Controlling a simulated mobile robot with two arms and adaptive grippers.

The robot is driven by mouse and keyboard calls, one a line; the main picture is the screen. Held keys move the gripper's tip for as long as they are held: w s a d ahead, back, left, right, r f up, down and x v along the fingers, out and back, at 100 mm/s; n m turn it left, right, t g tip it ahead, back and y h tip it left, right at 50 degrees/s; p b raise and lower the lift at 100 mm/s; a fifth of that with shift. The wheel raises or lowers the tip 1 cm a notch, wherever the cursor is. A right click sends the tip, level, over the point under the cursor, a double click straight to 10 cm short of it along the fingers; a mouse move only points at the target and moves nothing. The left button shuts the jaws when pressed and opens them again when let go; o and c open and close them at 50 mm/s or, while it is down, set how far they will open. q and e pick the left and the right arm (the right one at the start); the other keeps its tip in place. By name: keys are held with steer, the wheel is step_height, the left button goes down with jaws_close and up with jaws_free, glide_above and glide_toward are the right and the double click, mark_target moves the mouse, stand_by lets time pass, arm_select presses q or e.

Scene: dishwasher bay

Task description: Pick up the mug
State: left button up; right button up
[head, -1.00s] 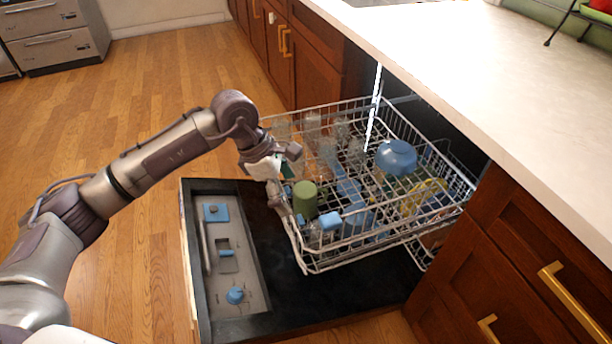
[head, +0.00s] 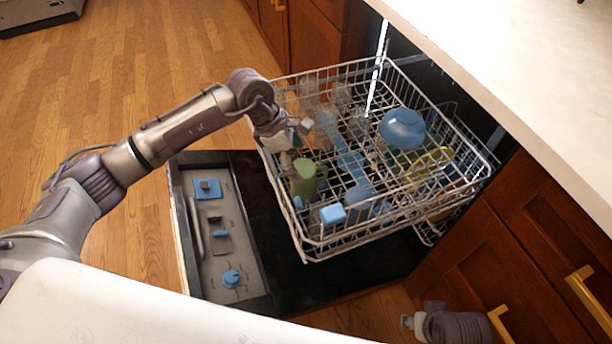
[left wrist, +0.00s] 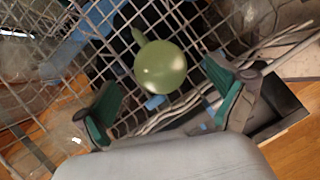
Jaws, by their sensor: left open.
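A green mug (head: 303,180) stands in the near left corner of the pulled-out dishwasher rack (head: 318,246). In the left wrist view the mug (left wrist: 160,67) shows a rounded, closed end, with its handle toward the upper left. My left gripper (head: 292,146) is just above and behind the mug in the head view. Its green-padded fingers (left wrist: 168,104) are open on either side of the mug in the wrist view, with gaps to both. Part of my right arm shows at the lower right of the head view; its fingers are not clear.
A blue bowl (head: 402,128), clear glasses (head: 308,95), a blue utensil (head: 347,160) and a blue block (head: 333,214) are in the rack. The open dishwasher door (head: 285,268) lies below. A countertop (head: 530,70) and cabinets (head: 505,235) bound the right side.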

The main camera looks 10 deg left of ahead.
mark_target(304, 167)
arm_select(q)
steer(key=shift+b+x, duration=0.4)
steer(key=shift+x, duration=2.35)
steer(key=shift+a, duration=0.1)
steer(key=c, duration=1.2)
steer(key=shift+w+r, duration=0.1)
steer(key=shift+r, duration=0.3)
steer(key=shift+c, duration=0.2)
step_height(304, 167, up, 9)
steer(key=shift+r+p, duration=0.15)
steer(key=shift+p, duration=0.55)
arm_select(e)
step_height(304, 167, down, 2)
